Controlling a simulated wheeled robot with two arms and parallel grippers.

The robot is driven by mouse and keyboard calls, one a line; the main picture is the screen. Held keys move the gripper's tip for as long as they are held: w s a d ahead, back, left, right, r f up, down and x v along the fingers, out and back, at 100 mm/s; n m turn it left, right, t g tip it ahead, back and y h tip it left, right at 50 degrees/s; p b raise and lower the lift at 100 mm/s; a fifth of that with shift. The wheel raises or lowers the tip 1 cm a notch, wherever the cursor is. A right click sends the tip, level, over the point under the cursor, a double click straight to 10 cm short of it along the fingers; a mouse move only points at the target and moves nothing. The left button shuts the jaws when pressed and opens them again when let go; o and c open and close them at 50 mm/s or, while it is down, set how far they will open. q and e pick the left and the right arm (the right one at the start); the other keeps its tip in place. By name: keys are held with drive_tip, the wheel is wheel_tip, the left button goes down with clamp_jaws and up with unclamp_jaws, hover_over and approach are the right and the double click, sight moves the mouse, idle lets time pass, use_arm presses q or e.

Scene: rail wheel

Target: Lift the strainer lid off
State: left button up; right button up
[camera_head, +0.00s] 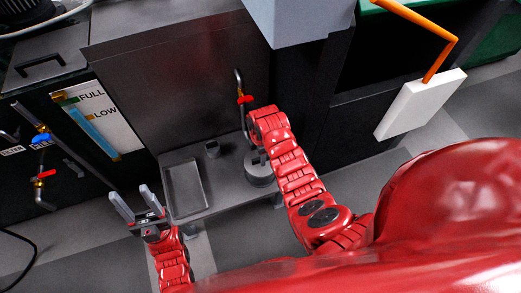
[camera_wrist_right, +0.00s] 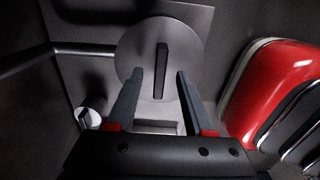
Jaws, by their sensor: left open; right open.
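The strainer lid (camera_wrist_right: 133,55) is a round grey disc with a dark upright bar handle (camera_wrist_right: 161,70) in the right wrist view. In the head view the strainer (camera_head: 259,174) is a short grey cylinder on a metal shelf, its top partly hidden by my right arm. My right gripper (camera_wrist_right: 159,74) is open, with one finger on each side of the handle in the picture. I cannot tell whether the fingers are level with it; gaps show on both sides. My left gripper (camera_head: 130,193) is open and empty, left of the shelf and away from the strainer.
The metal shelf (camera_head: 203,207) holds a shallow tray (camera_head: 183,188) and a small grey block (camera_head: 212,149). A pipe with a red valve (camera_head: 244,99) rises behind the strainer. A white box on an orange bar (camera_head: 420,104) is at the right. Floor is free in front.

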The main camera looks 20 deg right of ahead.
drive_tip(key=shift+f, duration=0.45)
clamp_jaws()
idle(1.6)
